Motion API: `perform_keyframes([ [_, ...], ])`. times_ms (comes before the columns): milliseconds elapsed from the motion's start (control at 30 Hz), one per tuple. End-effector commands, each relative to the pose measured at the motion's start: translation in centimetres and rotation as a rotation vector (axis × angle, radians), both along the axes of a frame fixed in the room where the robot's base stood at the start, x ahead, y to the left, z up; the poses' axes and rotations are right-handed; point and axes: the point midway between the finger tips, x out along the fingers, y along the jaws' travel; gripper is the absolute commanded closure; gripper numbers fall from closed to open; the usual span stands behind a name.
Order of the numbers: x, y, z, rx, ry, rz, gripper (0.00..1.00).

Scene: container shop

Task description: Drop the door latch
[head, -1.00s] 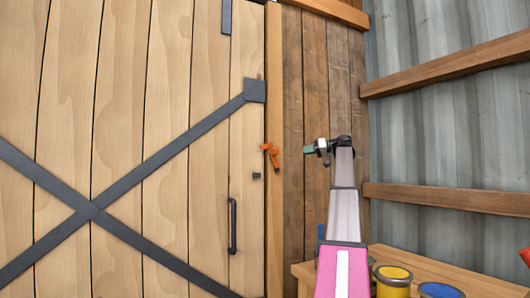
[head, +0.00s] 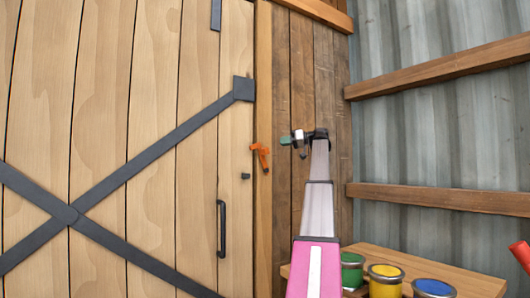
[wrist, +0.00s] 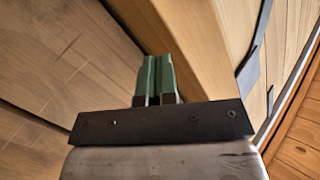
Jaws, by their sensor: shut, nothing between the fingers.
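The orange door latch (head: 261,157) is on the wooden post at the right edge of the plank door, tilted up from the door side. A small dark catch (head: 245,176) sits on the door just below and left of it. The door (head: 150,120) has dark crossed straps and a black handle (head: 222,228). My gripper (head: 285,140) is just right of the latch and slightly above it, apart from it. In the wrist view its green fingers (wrist: 154,78) are together with nothing between them. The latch does not show in the wrist view.
A wooden bench (head: 470,278) at the lower right holds a green can (head: 352,271), a yellow can (head: 385,283) and a blue can (head: 434,289). Corrugated metal wall (head: 450,120) with wooden rails stands on the right. A red object (head: 521,254) shows at the right edge.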

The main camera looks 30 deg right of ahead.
Motion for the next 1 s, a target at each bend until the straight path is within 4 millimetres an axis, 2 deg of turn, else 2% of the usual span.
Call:
perform_keyframes([
  [400, -0.5, 4.9, -1.9, -0.001, 0.001, 0.0, 1.0],
  [600, -0.6, 6.6, -2.5, -0.001, 0.001, 0.0, 1.0],
  [1000, -0.6, 7.1, -2.7, 0.0, 0.0, 0.0, 1.0],
])
